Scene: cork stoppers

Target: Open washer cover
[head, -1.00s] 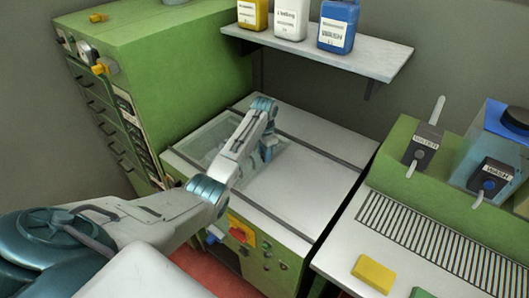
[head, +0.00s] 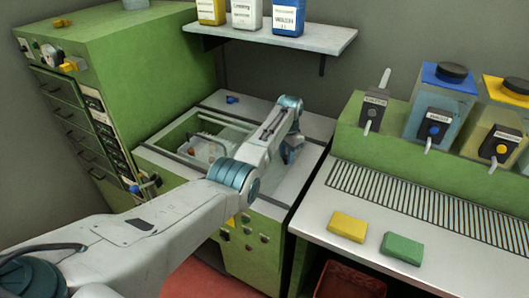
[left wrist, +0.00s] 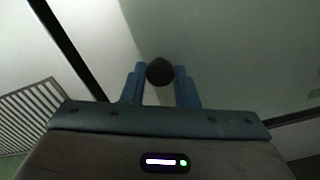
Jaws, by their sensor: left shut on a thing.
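The washer (head: 262,248) is a low green machine with a pale top, in the middle of the head view. An opening shows at the left of its top, with a pale rack (head: 205,150) inside. The washer cover is a see-through panel (left wrist: 225,75), seen close up in the left wrist view. My left gripper (head: 290,152) is over the right part of the washer top. Its two blue fingers (left wrist: 160,88) are shut on a dark round knob (left wrist: 159,70) of the cover. My arm hides the knob in the head view.
A tall green cabinet (head: 120,75) stands at the left. A shelf with bottles (head: 275,38) hangs behind. At the right is a drain counter (head: 400,200) with a yellow sponge (head: 348,227), a green sponge (head: 402,248) and dispensers.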

